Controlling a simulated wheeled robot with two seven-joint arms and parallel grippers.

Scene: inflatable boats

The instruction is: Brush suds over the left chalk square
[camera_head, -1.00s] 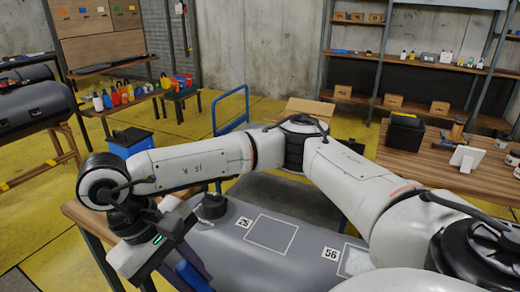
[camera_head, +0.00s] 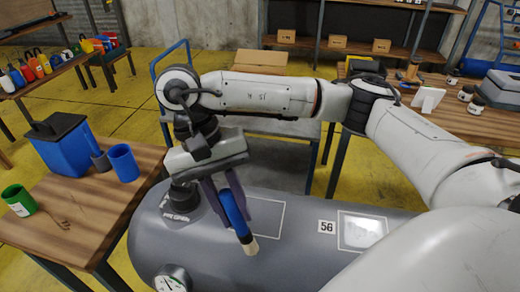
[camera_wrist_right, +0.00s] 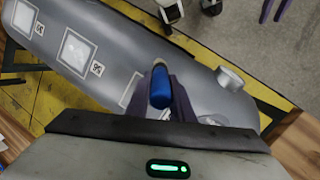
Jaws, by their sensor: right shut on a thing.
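The left chalk square (camera_head: 272,222) is a pale outline on the grey inflatable tube (camera_head: 300,262); its left part is hidden behind my right gripper and the brush. My right gripper (camera_head: 226,202) is shut on a blue-handled brush (camera_head: 233,214), tilted with its pale tip (camera_head: 250,246) down near the square's lower left; contact cannot be told. The brush also shows end-on in the right wrist view (camera_wrist_right: 160,88), beside the partly hidden square. No suds are clearly visible there. My left gripper (camera_wrist_right: 272,12) shows at the wrist view's top edge, fingers apart.
A right square (camera_head: 362,232) beside the label 56 (camera_head: 327,227) holds whitish suds. A black valve cap (camera_head: 181,196) and a gauge (camera_head: 172,280) are on the tube's left end. A side table (camera_head: 100,215) holds a blue bin (camera_head: 66,145), blue cup (camera_head: 123,163) and green cup (camera_head: 18,200).

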